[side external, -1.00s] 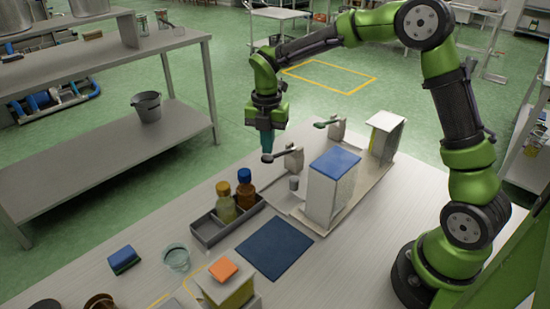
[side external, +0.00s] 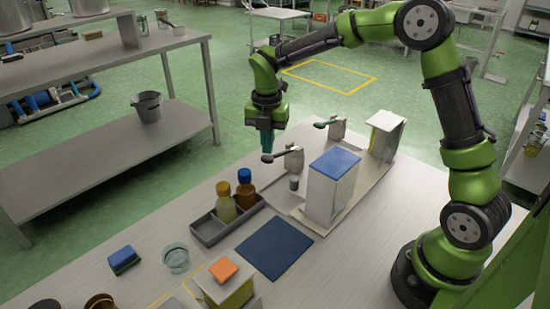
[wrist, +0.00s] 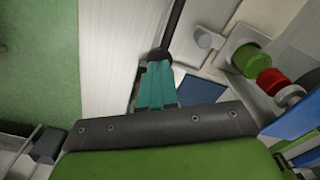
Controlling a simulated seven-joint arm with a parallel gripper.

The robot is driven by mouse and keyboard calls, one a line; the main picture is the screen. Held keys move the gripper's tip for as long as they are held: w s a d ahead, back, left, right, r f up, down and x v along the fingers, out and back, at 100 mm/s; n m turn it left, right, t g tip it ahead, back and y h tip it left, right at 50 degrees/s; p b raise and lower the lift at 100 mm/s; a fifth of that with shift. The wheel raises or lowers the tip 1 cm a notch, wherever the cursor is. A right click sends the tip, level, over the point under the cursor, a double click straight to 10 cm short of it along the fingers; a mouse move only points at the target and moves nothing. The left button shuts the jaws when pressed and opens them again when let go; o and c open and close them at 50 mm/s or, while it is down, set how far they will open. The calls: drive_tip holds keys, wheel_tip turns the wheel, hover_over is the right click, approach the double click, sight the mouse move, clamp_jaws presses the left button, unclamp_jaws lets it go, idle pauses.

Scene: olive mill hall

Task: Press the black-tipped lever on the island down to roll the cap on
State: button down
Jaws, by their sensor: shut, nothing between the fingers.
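The black-tipped lever (side external: 282,154) sticks out to the left from a grey bracket on the island (side external: 352,196). It looks roughly level. Its black tip (wrist: 160,54) shows just beyond my fingertips in the wrist view. My gripper (side external: 267,158) points down with its teal fingers shut and empty, right at the lever's tip. I cannot tell whether the fingers touch it. A second, green-tipped lever (side external: 325,123) stands farther back on the island. A small grey cylinder (side external: 294,183) stands below the black-tipped lever's bracket.
A blue-topped white box (side external: 332,190) stands on the island, with another white housing (side external: 385,137) behind. A grey tray (side external: 209,232) holds two capped bottles. A dark blue mat (side external: 274,247), blue sponge (side external: 123,258) and glass bowl (side external: 175,258) lie nearer. Bench around the mat is partly clear.

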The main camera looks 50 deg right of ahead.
sight(268, 157)
drive_tip(key=shift+f, duration=0.1)
idle(0.3)
drive_tip(key=shift+f, duration=2.55)
drive_tip(key=shift+r, duration=2.6)
drive_tip(key=shift+r, duration=2.55)
